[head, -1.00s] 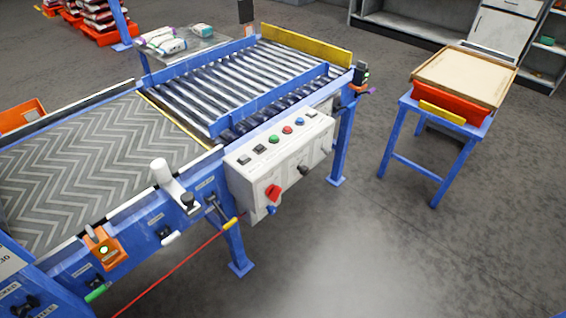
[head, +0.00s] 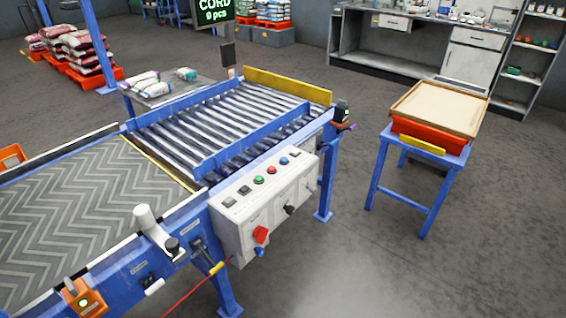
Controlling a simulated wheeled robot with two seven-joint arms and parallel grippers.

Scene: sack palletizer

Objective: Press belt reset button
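A white control box (head: 262,203) is fixed to the near side of the blue conveyor frame. The labels are too small to read, so I cannot tell which button is the belt reset. Neither of my grippers shows.
The belt (head: 95,205) with a chevron pattern leads to the roller section (head: 225,118). A blue stand (head: 418,180) with a red tray stands at the right. A red cord runs below the box. Grey floor is open in front.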

